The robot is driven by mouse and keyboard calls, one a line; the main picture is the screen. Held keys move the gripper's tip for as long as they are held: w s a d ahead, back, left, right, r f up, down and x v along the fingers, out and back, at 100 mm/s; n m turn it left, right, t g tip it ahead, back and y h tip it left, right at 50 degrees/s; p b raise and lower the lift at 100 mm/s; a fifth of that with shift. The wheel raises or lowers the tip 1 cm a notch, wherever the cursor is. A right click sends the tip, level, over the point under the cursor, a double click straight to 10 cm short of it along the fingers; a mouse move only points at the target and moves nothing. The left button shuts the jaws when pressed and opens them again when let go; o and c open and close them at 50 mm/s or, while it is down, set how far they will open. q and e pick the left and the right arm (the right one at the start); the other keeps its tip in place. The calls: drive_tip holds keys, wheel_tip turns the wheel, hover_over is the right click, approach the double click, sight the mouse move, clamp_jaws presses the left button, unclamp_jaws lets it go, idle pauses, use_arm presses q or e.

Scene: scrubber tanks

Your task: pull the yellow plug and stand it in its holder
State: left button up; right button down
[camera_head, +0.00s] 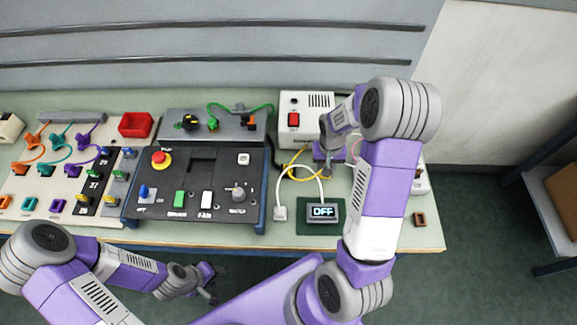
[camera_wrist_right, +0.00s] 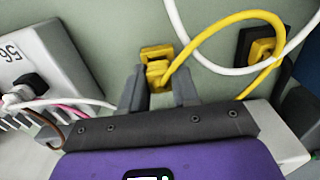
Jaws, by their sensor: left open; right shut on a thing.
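The yellow plug (camera_wrist_right: 157,73) sits between the fingers of my right gripper (camera_wrist_right: 158,88) in the right wrist view, and the gripper is shut on it. A yellow square piece with a dark opening (camera_wrist_right: 157,52) lies right beyond the plug; I cannot tell if the plug is in it. A yellow cable (camera_wrist_right: 213,29) arcs from the plug to the right. Another yellow piece (camera_wrist_right: 263,50) sits in a black frame there. In the head view my right gripper (camera_head: 328,168) is low beside the white switch box, hiding the plug. My left gripper (camera_head: 209,290) is open and empty off the front edge.
The white box with a red switch (camera_head: 307,117) stands behind my right gripper. White cables (camera_head: 281,185) loop close by. An OFF display (camera_head: 323,211) is in front. A black control panel (camera_head: 190,188) fills the middle. A small brown block (camera_head: 420,219) lies at the right front.

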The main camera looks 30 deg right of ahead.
drive_tip(key=shift+s+a+f, duration=0.15)
drive_tip(key=shift+s+f, duration=0.05)
drive_tip(key=shift+f, duration=0.15)
